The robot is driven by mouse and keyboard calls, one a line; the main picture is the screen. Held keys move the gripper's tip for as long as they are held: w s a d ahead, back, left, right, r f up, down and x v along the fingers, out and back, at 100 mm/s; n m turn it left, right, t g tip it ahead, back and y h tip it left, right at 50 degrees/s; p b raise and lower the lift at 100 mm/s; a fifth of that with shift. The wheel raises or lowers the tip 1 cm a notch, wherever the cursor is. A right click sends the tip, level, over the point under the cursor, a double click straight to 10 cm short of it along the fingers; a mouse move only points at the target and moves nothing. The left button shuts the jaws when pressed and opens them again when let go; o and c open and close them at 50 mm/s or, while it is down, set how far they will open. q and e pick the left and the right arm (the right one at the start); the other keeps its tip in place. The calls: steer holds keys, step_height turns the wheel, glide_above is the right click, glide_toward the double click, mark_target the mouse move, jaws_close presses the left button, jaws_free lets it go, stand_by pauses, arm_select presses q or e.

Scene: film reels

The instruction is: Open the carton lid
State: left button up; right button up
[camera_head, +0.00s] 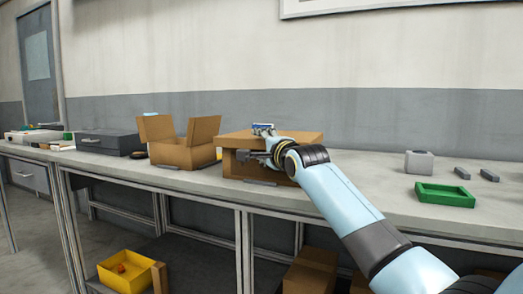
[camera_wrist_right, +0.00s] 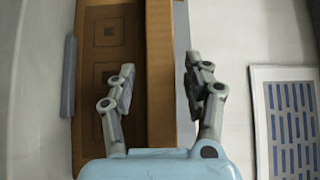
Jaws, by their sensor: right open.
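The brown carton (camera_head: 236,166) stands on the bench in the middle of the head view. Its lid (camera_head: 292,137) lies across the top and looks nearly level. My right gripper (camera_head: 258,144) is at the carton's front, one finger above the lid and one below it. In the right wrist view the open fingers (camera_wrist_right: 162,75) stand on either side of a brown board (camera_wrist_right: 160,30), seemingly the lid, with a gap visible on at least one side. Whether either finger touches it is unclear. My wrist hides part of the carton's front. My left gripper is out of view.
An open carton (camera_head: 188,154) with raised flaps stands just left. A dark case (camera_head: 108,142) is further left. A green tray (camera_head: 444,195), a grey block (camera_head: 419,162) and small dark bars (camera_head: 462,173) lie right. A yellow bin (camera_head: 124,275) sits below the bench.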

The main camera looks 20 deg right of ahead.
steer(key=shift+w, duration=0.25)
steer(key=shift+c, duration=0.2)
jaws_close()
